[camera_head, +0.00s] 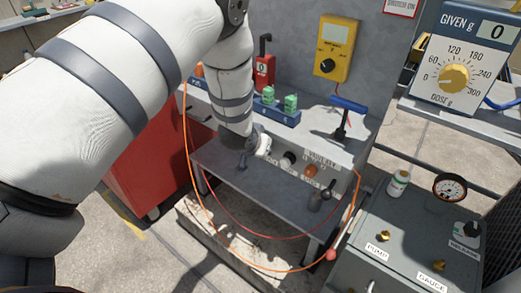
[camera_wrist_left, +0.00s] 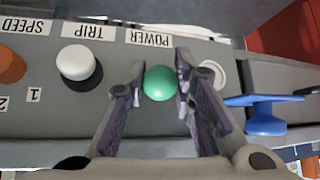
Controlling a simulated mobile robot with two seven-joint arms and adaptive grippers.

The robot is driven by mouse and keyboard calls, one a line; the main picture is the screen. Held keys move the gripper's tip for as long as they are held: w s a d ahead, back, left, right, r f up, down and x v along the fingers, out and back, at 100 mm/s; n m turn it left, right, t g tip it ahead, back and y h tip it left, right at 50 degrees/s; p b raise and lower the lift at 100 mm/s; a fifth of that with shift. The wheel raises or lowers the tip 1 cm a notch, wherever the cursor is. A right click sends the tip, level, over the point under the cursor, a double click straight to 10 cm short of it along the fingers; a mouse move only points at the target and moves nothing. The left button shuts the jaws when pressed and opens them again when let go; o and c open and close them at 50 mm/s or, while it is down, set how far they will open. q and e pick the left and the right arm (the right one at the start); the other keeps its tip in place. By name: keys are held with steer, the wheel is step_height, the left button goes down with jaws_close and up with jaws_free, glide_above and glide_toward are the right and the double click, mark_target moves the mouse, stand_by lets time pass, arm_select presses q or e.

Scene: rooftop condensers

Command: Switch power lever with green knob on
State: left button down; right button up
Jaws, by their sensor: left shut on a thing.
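The green knob (camera_wrist_left: 160,83) shows in the left wrist view at the POWER label (camera_wrist_left: 150,37), on the grey panel (camera_wrist_left: 110,65). My left gripper (camera_wrist_left: 159,85) has a finger on each side of the knob and is shut on it. In the head view my left gripper (camera_head: 252,150) is at the front of the bench panel, and the green knob is hidden there by the arm and gripper. The lever's shaft and its position cannot be made out. My right gripper is not in view.
Next to the POWER label are a white-topped TRIP knob (camera_wrist_left: 78,63) and an orange SPEED knob (camera_wrist_left: 10,65). A blue handle (camera_wrist_left: 265,115) is close right of the gripper. The head view shows a yellow meter (camera_head: 337,47), an orange cable (camera_head: 190,160) and a red cabinet (camera_head: 150,165).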

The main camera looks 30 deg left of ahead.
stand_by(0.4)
arm_select(q)
steer(key=c, duration=1.3)
jaws_free()
steer(key=shift+c, duration=0.2)
steer(key=v, duration=1.2)
steer(key=shift+f, duration=0.1)
